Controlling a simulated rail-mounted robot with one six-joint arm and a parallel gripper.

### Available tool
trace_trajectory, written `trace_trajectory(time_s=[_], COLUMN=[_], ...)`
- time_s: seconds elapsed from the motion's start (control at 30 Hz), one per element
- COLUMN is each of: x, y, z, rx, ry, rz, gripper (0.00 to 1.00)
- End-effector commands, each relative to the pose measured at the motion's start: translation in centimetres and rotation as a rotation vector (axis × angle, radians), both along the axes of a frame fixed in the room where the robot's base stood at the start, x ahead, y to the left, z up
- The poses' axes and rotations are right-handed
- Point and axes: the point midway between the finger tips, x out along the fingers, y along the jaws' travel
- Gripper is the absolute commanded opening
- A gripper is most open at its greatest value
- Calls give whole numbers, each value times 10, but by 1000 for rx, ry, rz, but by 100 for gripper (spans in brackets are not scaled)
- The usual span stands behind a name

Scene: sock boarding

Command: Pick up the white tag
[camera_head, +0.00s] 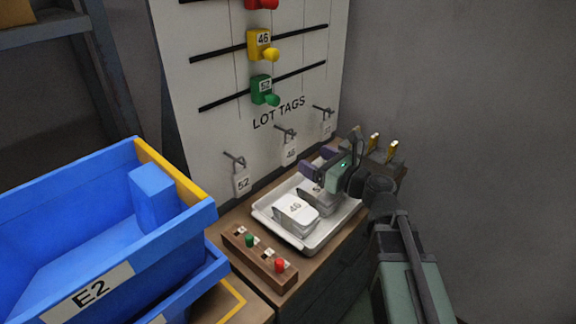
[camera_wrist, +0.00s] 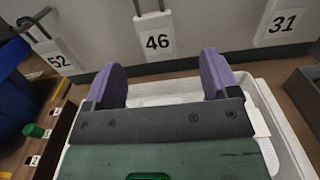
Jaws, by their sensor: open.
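Three white tags hang from hooks along the bottom of the board. My gripper (camera_head: 318,161) is over the white tray, facing the board. Its two purple fingers (camera_wrist: 162,78) are apart with nothing between them. In the wrist view the tag marked 46 is straight ahead, beyond the fingertips and apart from them.
The white tray (camera_head: 262,215) holds white numbered pieces (camera_head: 296,212). A wooden block with coloured pegs (camera_head: 258,262) is in front. Blue bins (camera_head: 150,245) stand at left. The board (camera_head: 190,110) carries yellow and green pegs. Brass-tipped posts (camera_head: 393,146) stand right of my gripper.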

Motion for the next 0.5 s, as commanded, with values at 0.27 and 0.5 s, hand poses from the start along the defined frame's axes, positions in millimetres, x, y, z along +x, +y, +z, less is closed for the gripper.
trace_trajectory(time_s=[0.27,0.5], x=[31,38], y=[36,47], z=[2,1], rx=[-5,-6], ry=[-3,-3], rz=[5,4], gripper=[81,81])
